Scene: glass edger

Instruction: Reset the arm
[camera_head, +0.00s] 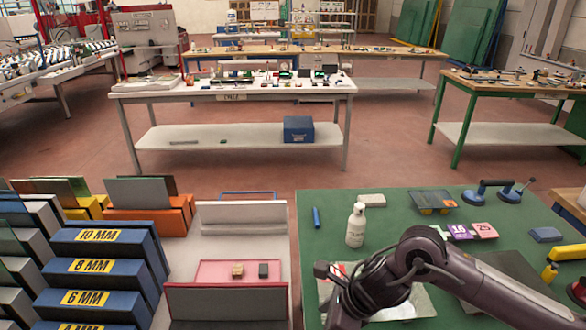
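My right arm comes in from the bottom right, over the green mat on the bench (310,240). It bends at a dark rounded joint and runs down to the left, where its dark lower end meets the bottom edge of the picture. No fingers of my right gripper show, and I see nothing held. My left arm and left gripper are not in the picture.
On the green bench are a white bottle (356,226), a blue marker (316,217), a suction lifter (490,190) and pink and purple cards (472,231). Blue labelled racks (90,237) stand left. A pink tray (215,268) holds two small blocks.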

